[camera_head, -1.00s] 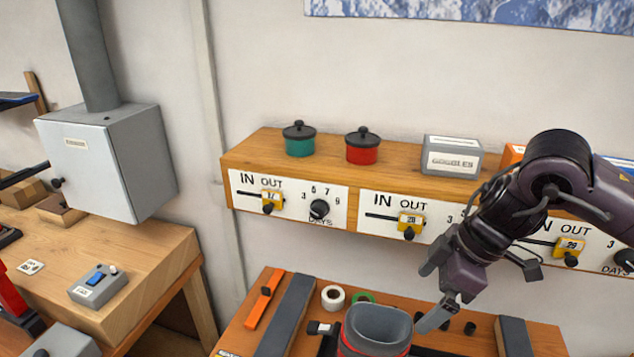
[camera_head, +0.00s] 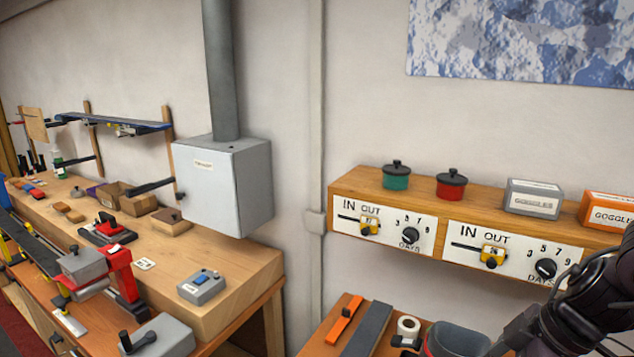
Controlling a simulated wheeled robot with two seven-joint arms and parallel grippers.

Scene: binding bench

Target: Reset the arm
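My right arm (camera_head: 575,310) shows at the lower right edge, in front of the right part of the wooden shelf (camera_head: 480,205). Its gripper is not clearly in view; the fingers are hidden or cut off by the picture edge. My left arm and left gripper do not show. The shelf's front carries white IN/OUT panels (camera_head: 384,231) with yellow sliders and black dials marked DAYS.
Green (camera_head: 397,177) and red (camera_head: 451,186) lidded pots, a grey box (camera_head: 533,198) and an orange goggles box (camera_head: 606,211) stand on the shelf. Below are a grey bin (camera_head: 458,340) and white roll (camera_head: 408,326). A long bench (camera_head: 235,268) with tools and a grey cabinet (camera_head: 225,185) stand left.

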